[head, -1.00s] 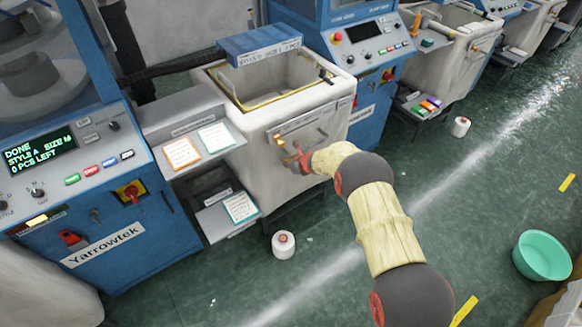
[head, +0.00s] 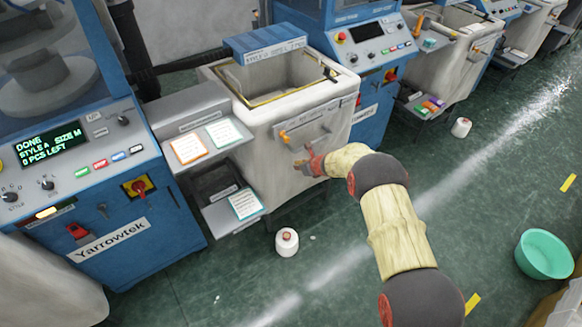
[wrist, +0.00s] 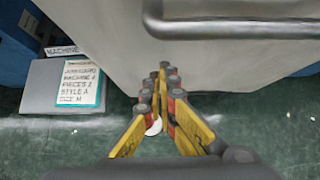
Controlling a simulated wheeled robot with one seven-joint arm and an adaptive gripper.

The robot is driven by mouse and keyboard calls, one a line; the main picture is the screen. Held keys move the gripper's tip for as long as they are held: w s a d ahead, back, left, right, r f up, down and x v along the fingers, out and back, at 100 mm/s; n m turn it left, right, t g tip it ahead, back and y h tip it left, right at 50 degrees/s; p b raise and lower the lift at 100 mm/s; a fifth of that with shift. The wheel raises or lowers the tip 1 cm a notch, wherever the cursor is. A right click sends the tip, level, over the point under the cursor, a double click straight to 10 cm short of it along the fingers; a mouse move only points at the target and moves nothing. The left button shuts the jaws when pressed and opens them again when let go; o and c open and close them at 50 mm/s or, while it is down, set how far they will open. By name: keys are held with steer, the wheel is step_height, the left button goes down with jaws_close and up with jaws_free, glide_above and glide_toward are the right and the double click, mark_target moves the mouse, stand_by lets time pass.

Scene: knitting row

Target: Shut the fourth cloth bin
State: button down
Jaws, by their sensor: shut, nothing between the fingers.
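A cream cloth bin (head: 270,160) stands between two blue machines in the head view, its top open and its front jutting forward of the panel at right. A grey bar handle (head: 312,132) crosses its front; the handle also shows large at the top of the wrist view (wrist: 235,28). My gripper (head: 311,164) is shut and empty in front of the bin, below the handle. In the wrist view my gripper (wrist: 166,72) points at the lower part of the bin's pale front wall (wrist: 200,55). I cannot tell whether the fingertips touch it. No visible number marks this bin as the fourth.
A shelf with cards (head: 225,132) and a lower shelf (head: 236,208) stand left of the bin. A white yarn cone (head: 287,242) is on the floor nearby. Another open bin (head: 455,50) stands farther right.

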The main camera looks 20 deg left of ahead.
steer(key=p+v, duration=0.2)
steer(key=v, duration=0.7)
steer(key=shift+d+r, duration=0.15)
steer(key=shift+r, duration=0.1)
